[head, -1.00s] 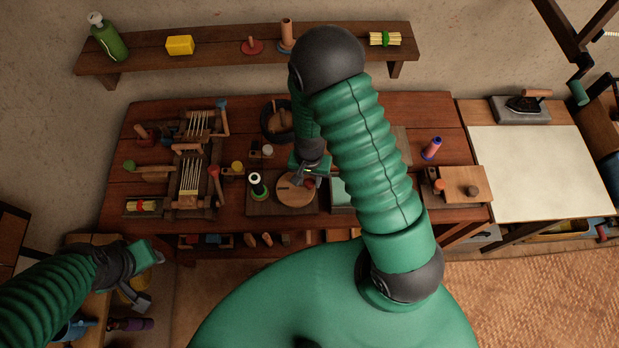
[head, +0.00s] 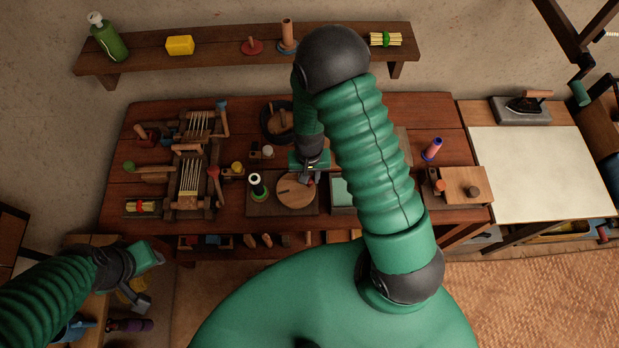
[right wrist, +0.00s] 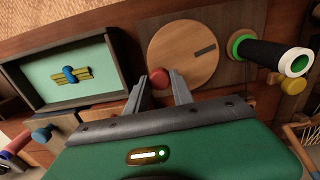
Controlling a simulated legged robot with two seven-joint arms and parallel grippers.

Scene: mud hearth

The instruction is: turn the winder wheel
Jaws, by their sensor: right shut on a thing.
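The winder wheel (head: 293,196) is a round, flat wooden disc with a dark slot, on a wooden base on the bench. It also shows in the right wrist view (right wrist: 190,62). A red knob (right wrist: 159,77) stands at its rim. My right gripper (head: 309,180) points down at the wheel's right edge. In the right wrist view its fingers (right wrist: 162,84) stand on both sides of the knob, shut on it. My left gripper (head: 140,292) hangs at the lower left, away from the wheel; its jaw gap is unclear.
A black spool with a white top and green base (head: 257,187) stands just left of the wheel. A green-lined tray (head: 342,208) is close on the right. A small loom (head: 190,180) fills the bench's left. My right arm hides part of the bench.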

